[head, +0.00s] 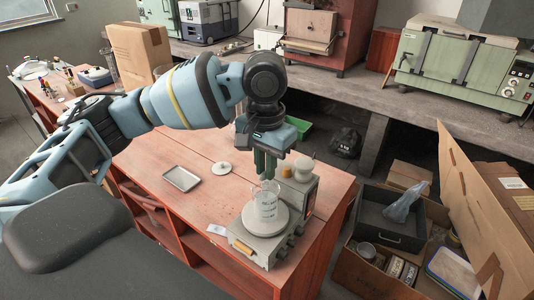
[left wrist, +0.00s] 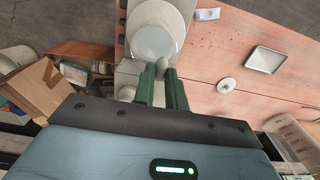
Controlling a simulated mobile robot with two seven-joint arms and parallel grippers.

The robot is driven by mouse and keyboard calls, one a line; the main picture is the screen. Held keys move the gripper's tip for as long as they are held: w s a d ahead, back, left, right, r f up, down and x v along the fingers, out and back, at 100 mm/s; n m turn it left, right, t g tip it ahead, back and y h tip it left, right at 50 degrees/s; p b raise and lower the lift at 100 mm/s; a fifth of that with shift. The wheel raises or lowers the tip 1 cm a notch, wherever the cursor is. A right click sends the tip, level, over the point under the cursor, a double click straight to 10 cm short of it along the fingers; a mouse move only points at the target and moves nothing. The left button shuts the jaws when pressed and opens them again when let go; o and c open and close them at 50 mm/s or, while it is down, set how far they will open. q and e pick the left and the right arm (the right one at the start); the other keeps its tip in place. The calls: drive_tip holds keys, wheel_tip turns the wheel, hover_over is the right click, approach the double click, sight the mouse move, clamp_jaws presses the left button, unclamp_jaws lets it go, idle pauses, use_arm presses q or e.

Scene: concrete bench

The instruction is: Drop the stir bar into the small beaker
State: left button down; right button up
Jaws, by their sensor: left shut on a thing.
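The small beaker (head: 266,204), clear glass with white markings, stands upright on the round plate of a grey stirrer (head: 258,246) on the red-brown table. In the left wrist view the round plate (left wrist: 157,42) shows just beyond my fingertips. My left gripper (head: 266,174) points down above the beaker, its green fingers close to the rim. In the left wrist view my left gripper (left wrist: 162,72) is shut on a small grey piece, which looks like the stir bar (left wrist: 162,66). The stir bar cannot be made out in the head view. My right gripper is not in view.
A metal tray (head: 181,178) and a white disc (head: 221,168) lie on the table left of the stirrer. A pale device with a rounded top (head: 304,168) stands close behind the beaker. Cardboard boxes stand at the right.

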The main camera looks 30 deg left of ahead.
use_arm(q)
drive_tip(key=shift+f, duration=0.6)
drive_tip(key=c, duration=1.3)
unclamp_jaws()
drive_tip(key=shift+c, duration=0.2)
drive_tip(key=shift+r, duration=3.95)
